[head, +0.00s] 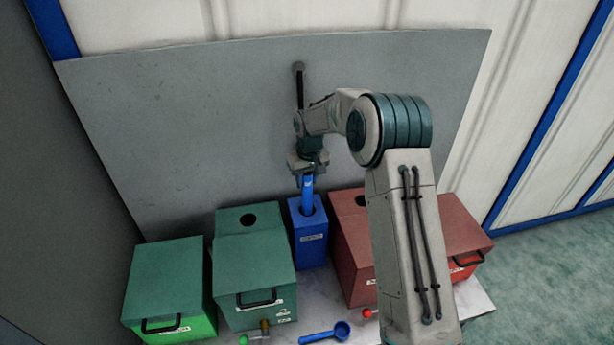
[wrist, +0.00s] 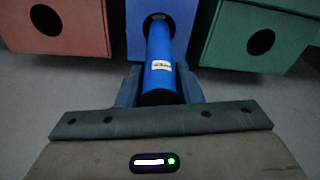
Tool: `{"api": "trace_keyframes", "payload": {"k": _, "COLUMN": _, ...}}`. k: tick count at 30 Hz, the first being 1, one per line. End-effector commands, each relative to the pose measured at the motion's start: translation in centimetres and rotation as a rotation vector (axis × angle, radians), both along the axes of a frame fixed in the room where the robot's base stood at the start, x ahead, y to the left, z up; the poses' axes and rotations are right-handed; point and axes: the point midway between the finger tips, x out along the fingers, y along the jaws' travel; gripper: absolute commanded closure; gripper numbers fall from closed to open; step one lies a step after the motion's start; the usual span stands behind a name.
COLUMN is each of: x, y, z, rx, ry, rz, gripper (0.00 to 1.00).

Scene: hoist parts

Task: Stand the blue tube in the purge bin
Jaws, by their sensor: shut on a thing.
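The blue tube (head: 307,192) is upright, held between the fingers of my gripper (head: 307,172). In the wrist view the blue tube (wrist: 160,62) lies between the two fingers (wrist: 160,88) and its far end is at the round hole of a blue box. That blue box, which I take for the purge bin (head: 310,244), stands between green and dark red boxes and has a label on its front. It also shows in the wrist view (wrist: 135,28). The tube's lower end is hidden in the bin's opening; how deep it sits I cannot tell.
Green boxes (head: 167,280) (head: 252,270) stand left of the bin, dark red boxes (head: 350,240) right of it, partly behind my arm. A blue scoop (head: 325,334) and other small items lie in front on the pale table (head: 313,290). A grey panel (head: 200,130) rises behind.

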Motion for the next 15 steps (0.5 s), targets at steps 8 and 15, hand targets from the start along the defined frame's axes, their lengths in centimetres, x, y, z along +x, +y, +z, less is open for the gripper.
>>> {"api": "trace_keyframes", "payload": {"k": 8, "x": 0.0, "y": 0.0, "z": -2.2, "rx": -0.001, "ry": 0.002, "rz": -0.001, "gripper": 0.96}}
{"api": "trace_keyframes", "payload": {"k": 15, "x": 0.0, "y": 0.0, "z": -3.8, "rx": 0.0, "ry": 0.0, "rz": -0.001, "gripper": 0.96}}
